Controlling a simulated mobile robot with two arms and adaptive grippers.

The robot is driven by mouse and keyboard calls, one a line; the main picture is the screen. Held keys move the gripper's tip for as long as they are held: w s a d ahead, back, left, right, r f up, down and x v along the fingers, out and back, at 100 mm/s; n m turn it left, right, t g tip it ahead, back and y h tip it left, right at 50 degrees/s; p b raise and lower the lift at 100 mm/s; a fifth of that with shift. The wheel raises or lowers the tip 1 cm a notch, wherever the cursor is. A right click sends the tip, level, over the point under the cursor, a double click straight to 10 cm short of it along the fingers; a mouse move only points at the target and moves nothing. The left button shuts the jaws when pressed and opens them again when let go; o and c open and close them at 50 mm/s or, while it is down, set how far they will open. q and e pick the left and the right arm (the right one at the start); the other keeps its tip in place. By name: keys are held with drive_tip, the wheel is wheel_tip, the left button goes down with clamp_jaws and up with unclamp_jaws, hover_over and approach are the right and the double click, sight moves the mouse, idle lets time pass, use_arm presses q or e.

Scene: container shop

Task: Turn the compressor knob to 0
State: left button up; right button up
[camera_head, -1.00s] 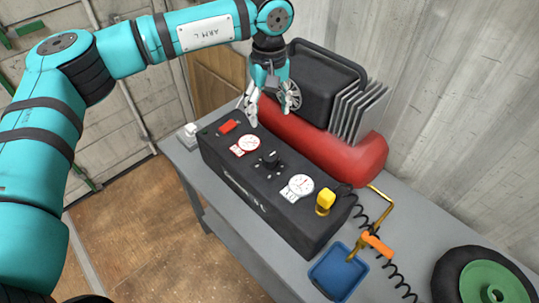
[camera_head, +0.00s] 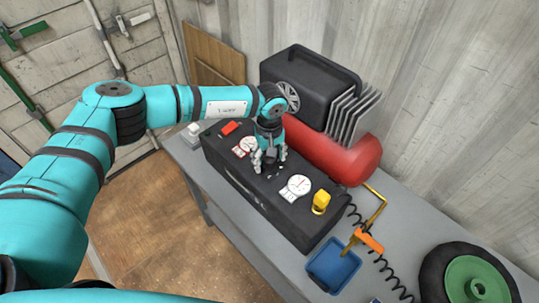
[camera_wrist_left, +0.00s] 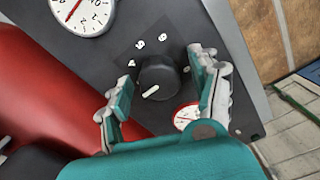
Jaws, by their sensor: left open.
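The compressor (camera_head: 225,160) has a black control panel on a grey table, with a red tank behind it. Its black knob (camera_wrist_left: 158,78) with a white pointer line shows in the left wrist view; number marks stand along one side of its dial. In that view the line points to the lower left. My left gripper (camera_head: 268,165) is open above the panel. Its fingers (camera_wrist_left: 160,95) stand on either side of the knob, seemingly apart from it. In the head view the gripper mostly hides the knob. My right gripper is out of view.
Gauges (camera_head: 296,187) flank the knob on the panel. A red switch (camera_head: 230,128) and a yellow knob (camera_head: 321,201) sit near its ends. A blue tray (camera_head: 333,265), an orange-handled air tool (camera_head: 369,240) and a green-hubbed wheel (camera_head: 470,283) lie to the right.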

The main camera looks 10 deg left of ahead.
use_arm(q)
drive_tip(key=shift+c, duration=0.2)
drive_tip(key=c, duration=1.1)
drive_tip(key=shift+c, duration=0.2)
